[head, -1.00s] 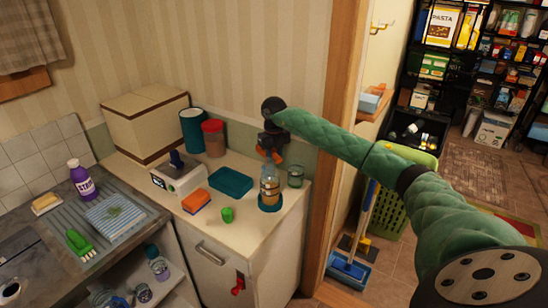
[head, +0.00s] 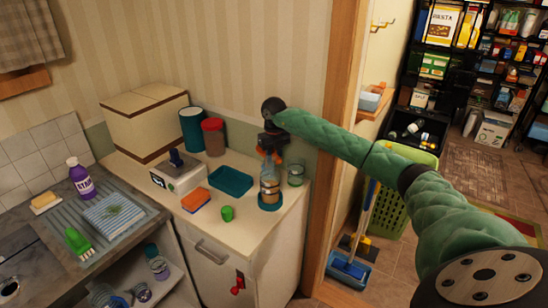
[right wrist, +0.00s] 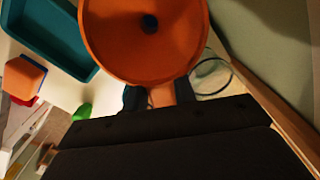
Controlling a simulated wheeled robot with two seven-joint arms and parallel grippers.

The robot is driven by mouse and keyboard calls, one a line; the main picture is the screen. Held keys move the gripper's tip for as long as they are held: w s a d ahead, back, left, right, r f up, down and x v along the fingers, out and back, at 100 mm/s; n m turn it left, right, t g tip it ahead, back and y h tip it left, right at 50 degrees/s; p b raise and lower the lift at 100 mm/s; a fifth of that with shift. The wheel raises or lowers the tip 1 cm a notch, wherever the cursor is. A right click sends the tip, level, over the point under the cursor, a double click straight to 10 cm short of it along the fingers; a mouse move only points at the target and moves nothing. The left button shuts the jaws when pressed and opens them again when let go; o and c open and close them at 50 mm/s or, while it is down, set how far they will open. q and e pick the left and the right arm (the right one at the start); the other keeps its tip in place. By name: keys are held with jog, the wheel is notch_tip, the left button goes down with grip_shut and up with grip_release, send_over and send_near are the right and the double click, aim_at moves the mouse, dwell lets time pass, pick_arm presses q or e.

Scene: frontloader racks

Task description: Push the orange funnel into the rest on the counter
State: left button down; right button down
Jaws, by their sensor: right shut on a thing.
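My right gripper (head: 271,142) is shut on the orange funnel and holds it above the counter, near the wall at the right end. In the right wrist view the funnel (right wrist: 110,40) is seen from its wide mouth, with a dark hole in the middle; its tab runs between my gripper's fingers (right wrist: 161,97). In the head view the gripper mostly hides the funnel. A clear bottle with brown content (head: 269,188) stands right below, in a teal round base (head: 270,205). I cannot tell which thing is the rest, or whether the funnel touches the bottle. My left gripper is not in view.
A clear glass (head: 296,174) stands close to the bottle's right. The wooden door frame (head: 335,150) is close on the right.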

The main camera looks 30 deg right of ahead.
jog(key=shift+f+b, duration=1.05)
jog(key=shift+f, duration=0.75)
jog(key=c, duration=1.1)
grip_release()
jog(key=shift+o, duration=0.2)
jog(key=shift+r, duration=0.1)
jog(key=shift+r, duration=0.25)
notch_tip(320, 180, up, 6)
jog(key=b, duration=0.2)
jog(key=shift+f+b, duration=0.1)
jog(key=shift+b, duration=0.2)
jog(key=shift+r, duration=0.65)
